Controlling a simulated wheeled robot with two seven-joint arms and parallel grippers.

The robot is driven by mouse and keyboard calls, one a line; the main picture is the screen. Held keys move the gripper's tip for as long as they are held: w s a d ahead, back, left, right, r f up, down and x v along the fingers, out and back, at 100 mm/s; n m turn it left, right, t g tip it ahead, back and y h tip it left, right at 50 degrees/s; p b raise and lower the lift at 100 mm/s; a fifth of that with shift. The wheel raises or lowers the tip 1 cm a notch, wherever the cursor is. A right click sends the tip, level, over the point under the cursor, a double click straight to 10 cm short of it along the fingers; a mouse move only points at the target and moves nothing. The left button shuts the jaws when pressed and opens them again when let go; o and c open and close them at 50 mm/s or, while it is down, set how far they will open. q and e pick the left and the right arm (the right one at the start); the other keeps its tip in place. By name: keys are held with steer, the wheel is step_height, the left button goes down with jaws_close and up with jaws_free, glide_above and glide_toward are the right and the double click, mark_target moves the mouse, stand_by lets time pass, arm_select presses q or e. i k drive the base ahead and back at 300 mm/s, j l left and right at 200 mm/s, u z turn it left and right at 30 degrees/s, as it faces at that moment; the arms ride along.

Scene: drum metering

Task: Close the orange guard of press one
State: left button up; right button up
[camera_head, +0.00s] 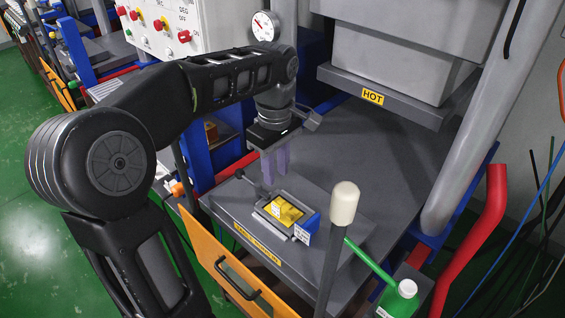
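The orange guard (203,245) of the press is a panel low in front of the press bed, with a black bar handle (238,277) on its face. It hangs below the level of the bed, so the space between the bed and the upper block is uncovered. My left gripper (273,178) reaches over the bed from the left, with its purple fingers pointing down behind the yellow fixture, away from the guard. The fingers look close together, but I cannot tell whether they are shut. No held thing shows. My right gripper is not in view.
A fixture with a yellow plate (284,211) and blue block sits on the grey bed (385,150). The upper block (395,65) carries a HOT label. A red pipe (470,240) is at right.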

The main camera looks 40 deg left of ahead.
mark_target(210, 252)
steer(key=k, duration=1)
